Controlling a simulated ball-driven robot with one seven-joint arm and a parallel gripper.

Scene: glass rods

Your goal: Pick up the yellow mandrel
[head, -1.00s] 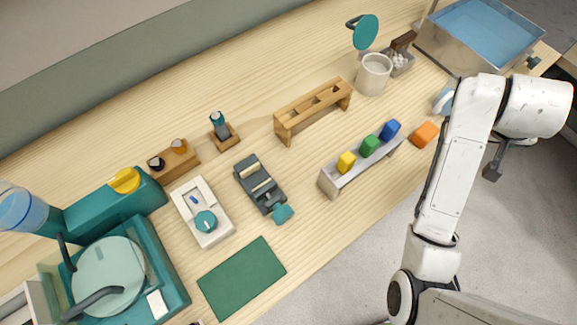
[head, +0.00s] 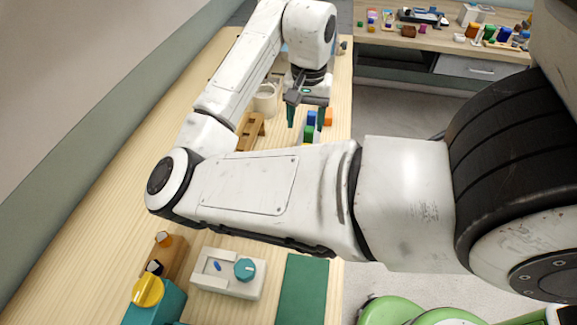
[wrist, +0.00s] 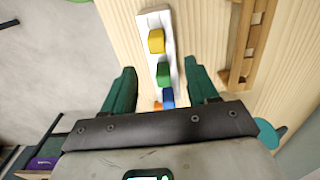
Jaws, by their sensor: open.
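The yellow mandrel (wrist: 157,41) stands in a pale narrow rack (wrist: 153,22), at the far end of its row in the wrist view. A green mandrel (wrist: 163,74) and a blue one (wrist: 167,97) stand in the same rack, nearer my gripper. My gripper (wrist: 161,72) is open and empty, its dark green fingers showing on either side of the rack in that view. In the head view my gripper (head: 306,115) points down over the rack area, by the green mandrel (head: 308,134) and the blue one (head: 311,117). The yellow mandrel is hidden there, apparently behind my arm.
A wooden slotted stand (head: 250,130) and a pale cup (head: 265,99) stand to the left. A white device (head: 228,273) and green mat (head: 303,288) are nearer. Another table (head: 420,45) holds coloured items across the floor.

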